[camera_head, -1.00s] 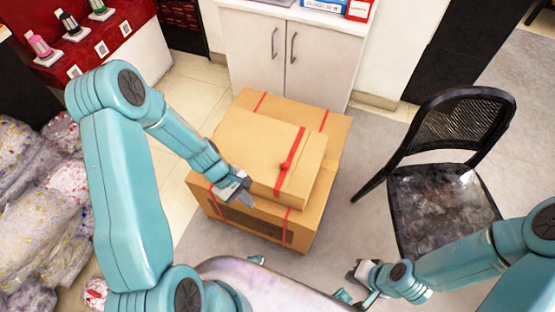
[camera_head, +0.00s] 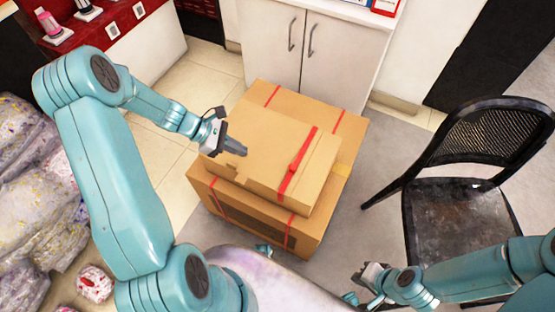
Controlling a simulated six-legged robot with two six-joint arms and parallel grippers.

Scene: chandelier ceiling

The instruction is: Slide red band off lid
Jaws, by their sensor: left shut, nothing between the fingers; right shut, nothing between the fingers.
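A cardboard box (camera_head: 338,208) stands on the floor in the middle of the view, with red bands around it. A smaller cardboard lid (camera_head: 262,141) lies tilted on top of it. My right gripper (camera_head: 362,283) is shut and empty at the lower right, well away from the box.
A black chair (camera_head: 463,210) stands to the right of the box. A white cabinet (camera_head: 345,55) is behind it. Filled plastic bags (camera_head: 50,180) lie at the left. A red display stand (camera_head: 95,35) is at the upper left. Grey floor lies between box and chair.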

